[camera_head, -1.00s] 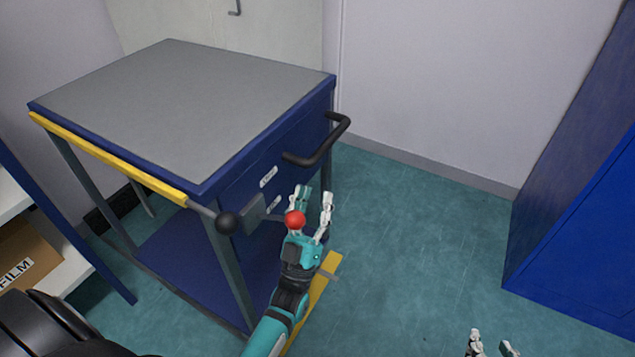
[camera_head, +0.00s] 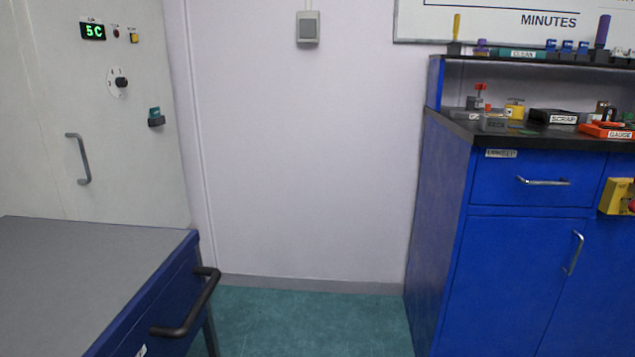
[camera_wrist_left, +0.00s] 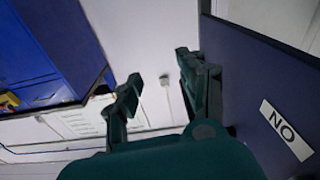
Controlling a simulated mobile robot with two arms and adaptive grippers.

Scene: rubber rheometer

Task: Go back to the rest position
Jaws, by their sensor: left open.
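My left gripper (camera_wrist_left: 160,90) shows in the left wrist view with its two dark fingers spread apart and nothing between them. A dark blue panel (camera_wrist_left: 255,75) with a white label reading "NO" is close to its right side. Neither of my grippers shows in the head view, so my right gripper is out of sight.
A cart with a grey top (camera_head: 80,275) and black handle (camera_head: 190,305) stands at lower left. A blue cabinet (camera_head: 455,240) with a cluttered black worktop is at right. A pale cabinet (camera_head: 120,200) with a "5C" display stands behind the cart. Green floor (camera_head: 310,320) lies between.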

